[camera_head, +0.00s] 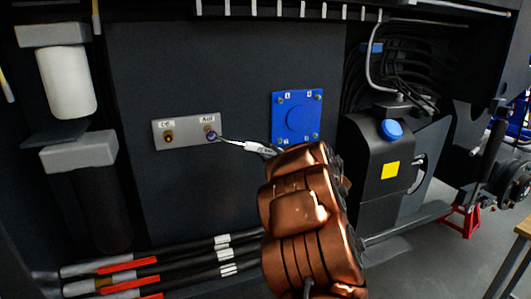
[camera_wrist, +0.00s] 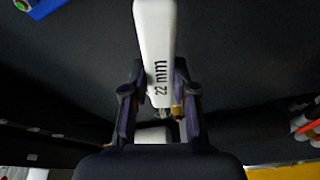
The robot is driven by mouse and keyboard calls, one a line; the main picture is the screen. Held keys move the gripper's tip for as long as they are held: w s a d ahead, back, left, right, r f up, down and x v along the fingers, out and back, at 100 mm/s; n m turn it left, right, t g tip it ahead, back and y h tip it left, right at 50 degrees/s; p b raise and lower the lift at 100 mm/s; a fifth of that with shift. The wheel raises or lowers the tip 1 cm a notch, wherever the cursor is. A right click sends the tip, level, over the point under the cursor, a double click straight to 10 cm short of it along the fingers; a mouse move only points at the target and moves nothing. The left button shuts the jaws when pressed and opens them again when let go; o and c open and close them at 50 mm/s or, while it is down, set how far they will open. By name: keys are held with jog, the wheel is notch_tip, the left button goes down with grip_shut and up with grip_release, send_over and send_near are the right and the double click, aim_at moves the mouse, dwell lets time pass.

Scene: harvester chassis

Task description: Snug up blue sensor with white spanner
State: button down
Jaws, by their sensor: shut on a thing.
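The blue sensor (camera_head: 210,134) sits at the right end of a small grey plate (camera_head: 188,131) on the dark chassis wall. My gripper (camera_wrist: 158,100) is shut on the white spanner (camera_wrist: 154,45), which is marked "22 mm" in the wrist view. My arm hides most of the gripper in the head view, and the spanner's far end is cut off in the wrist view.
A second, brass-coloured sensor (camera_head: 168,136) is at the plate's left. A blue square cover (camera_head: 297,114) is just right of and above the spanner. Hoses (camera_head: 185,262) run below, a black tank with a blue cap (camera_head: 391,130) stands right, and a white filter (camera_head: 67,82) hangs left.

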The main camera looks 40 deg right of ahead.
jog(key=shift+w+d, duration=0.25)
jog(key=shift+w, duration=0.35)
jog(key=shift+w+d, duration=0.25)
jog(key=shift+w, duration=0.3)
dwell(0.4)
jog(key=f, duration=0.1)
jog(key=m, duration=0.1)
jog(key=a+f+m+b, duration=0.1)
jog(key=shift+w+a+f+t+h, duration=0.1)
jog(key=shift+w+f+t+h, duration=0.2)
jog(key=shift+f, duration=0.05)
dwell(0.4)
jog(key=shift+w+a+f+m+b, duration=0.15)
jog(key=shift+a+f+m+b, duration=0.2)
jog(key=shift+f+m, duration=0.3)
jog(key=shift+w+a+f+m+b, duration=0.2)
jog(key=shift+a+f+m, duration=0.25)
jog(key=shift+f+m, duration=0.15)
jog(key=shift+f, duration=0.1)
jog(key=shift+w+a+f+m+t+h+b, duration=0.2)
jog(key=shift+a+f+m+h+b, duration=0.1)
jog(key=shift+a+f+m, duration=0.25)
jog(key=shift+w+a+f+m+t+h+b, duration=0.1)
jog(key=shift+w+a+f+m+h+b, duration=0.15)
jog(key=shift+a+f+m, duration=0.3)
